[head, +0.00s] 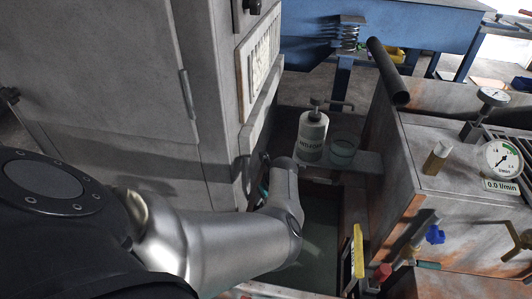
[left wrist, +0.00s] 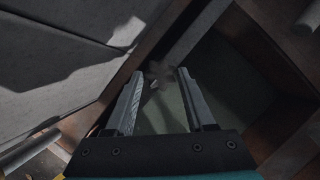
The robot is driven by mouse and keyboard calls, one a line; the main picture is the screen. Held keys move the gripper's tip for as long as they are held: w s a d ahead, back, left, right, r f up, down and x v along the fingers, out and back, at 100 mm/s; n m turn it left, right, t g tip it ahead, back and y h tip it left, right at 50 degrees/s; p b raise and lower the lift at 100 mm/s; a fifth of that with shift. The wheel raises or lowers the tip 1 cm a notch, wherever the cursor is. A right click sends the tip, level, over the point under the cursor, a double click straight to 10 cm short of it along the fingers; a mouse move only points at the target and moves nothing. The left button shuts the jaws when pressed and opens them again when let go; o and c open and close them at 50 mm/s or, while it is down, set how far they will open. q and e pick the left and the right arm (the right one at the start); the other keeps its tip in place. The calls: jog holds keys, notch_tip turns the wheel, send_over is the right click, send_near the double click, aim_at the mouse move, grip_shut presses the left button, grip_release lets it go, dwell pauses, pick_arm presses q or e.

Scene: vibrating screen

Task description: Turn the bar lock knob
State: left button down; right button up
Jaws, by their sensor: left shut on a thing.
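In the left wrist view a dim, grey, star-shaped knob (left wrist: 160,72), which looks like the bar lock knob, sits between the two fingertips. My left gripper (left wrist: 155,75) is shut on it, with the two fingers apart by the knob's width. The knob is dark and blurred, so its turn angle cannot be told. In the head view my left arm reaches to the grey cabinet's lower right side, and my wrist hides the fingers and the knob. My right gripper is not in view.
A tall grey cabinet (head: 110,80) stands at the left. A white labelled bottle (head: 312,138) and a clear cup (head: 343,148) stand on a ledge beyond my left wrist. A rusty grey machine box (head: 440,190) with a round gauge (head: 503,159) is at the right.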

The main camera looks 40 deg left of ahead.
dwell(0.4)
pick_arm(q)
jog(key=shift+c, duration=1.2)
grip_release()
jog(key=shift+r, duration=0.1)
